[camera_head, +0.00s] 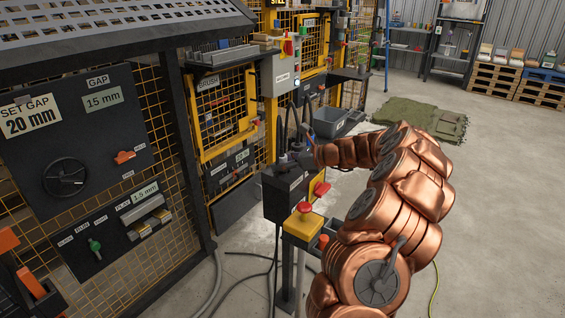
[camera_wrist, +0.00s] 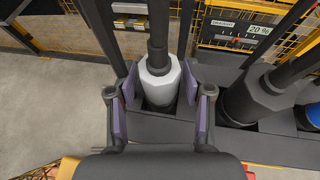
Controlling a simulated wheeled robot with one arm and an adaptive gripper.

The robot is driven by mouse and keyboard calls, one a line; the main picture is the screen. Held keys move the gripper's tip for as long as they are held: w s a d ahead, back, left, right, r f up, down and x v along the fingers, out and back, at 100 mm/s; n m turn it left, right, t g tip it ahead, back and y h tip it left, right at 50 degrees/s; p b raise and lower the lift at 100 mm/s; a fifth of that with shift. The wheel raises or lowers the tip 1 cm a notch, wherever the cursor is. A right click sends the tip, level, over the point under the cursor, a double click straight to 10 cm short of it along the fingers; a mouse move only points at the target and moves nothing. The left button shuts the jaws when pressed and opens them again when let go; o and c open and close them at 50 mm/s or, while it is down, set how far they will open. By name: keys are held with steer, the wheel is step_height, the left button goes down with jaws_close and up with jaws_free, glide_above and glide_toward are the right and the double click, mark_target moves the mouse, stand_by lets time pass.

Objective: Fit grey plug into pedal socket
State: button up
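The grey plug (camera_wrist: 160,82), light grey and many-sided with a dark cable at its top, stands in an opening of a dark box (camera_head: 284,197). My gripper (camera_wrist: 160,80) has its purple-padded fingers on either side of the plug, close to its edges. I cannot tell whether the pads press on it. In the head view my arm reaches to the plugs on top of the box, and the gripper there is small and partly hidden. I cannot make out which socket is the pedal socket.
A dark grey plug (camera_wrist: 252,98) stands to the right of the grey plug, and a blue one (camera_wrist: 311,116) is at the right edge. A yellow box with a red button (camera_head: 304,221) stands in front. A grey bin (camera_head: 330,122) lies beyond. Yellow mesh guards rise behind.

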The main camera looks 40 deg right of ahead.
steer(key=shift+o, duration=0.4)
steer(key=shift+r, duration=0.15)
steer(key=v, duration=1.2)
steer(key=a+r+n+g+y, duration=0.3)
steer(key=a+n, duration=0.5)
steer(key=a, duration=1)
steer(key=s+a+f+n+g+h, duration=0.1)
steer(key=s+a+n+g, duration=0.25)
steer(key=a, duration=0.35)
steer(key=s+a+f+n+g+h, duration=0.1)
steer(key=s+a+f+n+g, duration=0.2)
steer(key=a, duration=0.5)
steer(key=s+a+f+n+g+h, duration=0.1)
steer(key=s+a+n+g+h, duration=0.2)
steer(key=s, duration=0.4)
steer(key=s+a+f+n, duration=0.1)
steer(key=s+a+n, duration=0.3)
steer(key=s+n, duration=0.25)
steer(key=s+d+f+n+h, duration=0.2)
steer(key=s+n, duration=0.1)
steer(key=s, duration=0.4)
steer(key=s+d+f+n+g+h, duration=0.1)
steer(key=s+d+f+n+h, duration=0.1)
steer(key=s, duration=0.5)
steer(key=shift+n+h, duration=0.5)
steer(key=shift+d+f+g, duration=0.1)
steer(key=shift+g, duration=0.15)
